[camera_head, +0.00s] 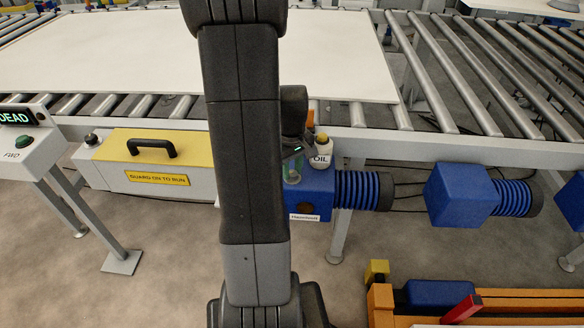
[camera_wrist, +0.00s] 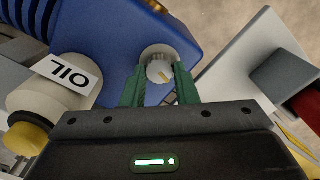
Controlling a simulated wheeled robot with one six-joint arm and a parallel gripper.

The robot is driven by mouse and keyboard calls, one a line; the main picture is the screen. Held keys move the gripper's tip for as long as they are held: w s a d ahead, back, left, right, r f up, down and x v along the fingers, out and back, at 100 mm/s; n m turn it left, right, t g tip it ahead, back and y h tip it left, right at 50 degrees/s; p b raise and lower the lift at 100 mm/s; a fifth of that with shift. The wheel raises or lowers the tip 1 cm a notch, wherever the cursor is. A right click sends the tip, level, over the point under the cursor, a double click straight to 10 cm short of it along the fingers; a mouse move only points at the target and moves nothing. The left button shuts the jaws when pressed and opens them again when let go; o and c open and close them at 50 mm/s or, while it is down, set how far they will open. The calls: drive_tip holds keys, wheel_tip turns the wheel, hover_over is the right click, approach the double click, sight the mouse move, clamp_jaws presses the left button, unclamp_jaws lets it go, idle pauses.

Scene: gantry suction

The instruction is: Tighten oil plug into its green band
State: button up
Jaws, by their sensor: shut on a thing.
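The oil plug (camera_wrist: 158,68) is a pale round cap on the blue gearbox housing (camera_wrist: 110,25).
The white oil container (camera_head: 322,155) with a yellow cap stands close to my gripper; it also shows in the wrist view (camera_wrist: 52,82). A yellow guard box (camera_head: 150,155) is at left. A blue motor (camera_head: 461,195) is at right. The roller conveyor (camera_head: 430,80) runs behind.

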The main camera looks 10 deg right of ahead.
sight(292, 172)
drive_tip(key=m, duration=0.5)
idle(0.4)
drive_tip(key=o, duration=1)
wheel_tip(292, 172, up, 14)
drive_tip(key=p, duration=0.2)
drive_tip(key=shift+f, duration=0.1)
